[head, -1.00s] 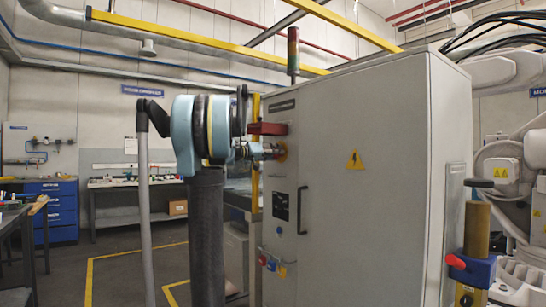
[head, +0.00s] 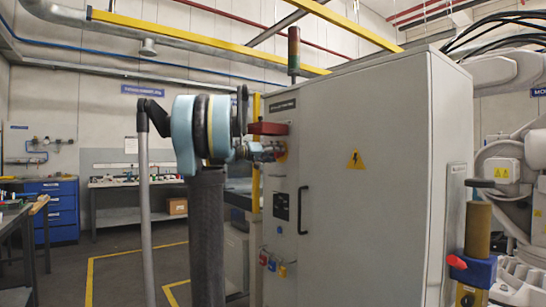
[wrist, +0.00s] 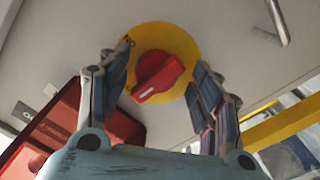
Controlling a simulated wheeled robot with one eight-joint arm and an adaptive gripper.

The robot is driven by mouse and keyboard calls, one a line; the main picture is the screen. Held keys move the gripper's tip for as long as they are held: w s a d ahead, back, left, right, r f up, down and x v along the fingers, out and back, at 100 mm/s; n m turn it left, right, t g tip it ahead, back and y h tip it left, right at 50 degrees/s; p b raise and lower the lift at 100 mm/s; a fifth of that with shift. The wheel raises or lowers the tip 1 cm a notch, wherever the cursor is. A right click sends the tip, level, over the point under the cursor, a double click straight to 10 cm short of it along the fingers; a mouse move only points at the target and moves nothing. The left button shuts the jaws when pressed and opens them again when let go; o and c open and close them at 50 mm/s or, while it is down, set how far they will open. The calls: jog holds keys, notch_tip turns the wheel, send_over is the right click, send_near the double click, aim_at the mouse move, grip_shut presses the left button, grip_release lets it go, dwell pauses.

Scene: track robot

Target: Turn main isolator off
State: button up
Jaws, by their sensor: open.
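The main isolator is a red rotary knob (wrist: 158,77) with a white mark on a round yellow plate (wrist: 180,42), on the front of a grey cabinet (head: 385,190). In the wrist view the knob sits slanted, its white-marked end toward the lower left. My gripper (wrist: 165,88) is open, with one finger on each side of the knob. I see gaps between the fingers and the knob; contact is not clear. In the head view my gripper (head: 274,150) is at the cabinet's upper left and mostly hides the isolator.
A red box (head: 268,128) juts out just above my gripper; it is close by in the wrist view (wrist: 62,130). A black door handle (head: 302,210) and several padlocks (head: 272,265) are lower on the cabinet. A signal tower (head: 294,52) stands on top.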

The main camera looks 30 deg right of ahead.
jog(key=shift+a, duration=0.1)
jog(key=a, duration=1.1)
jog(key=shift+s+a, duration=0.4)
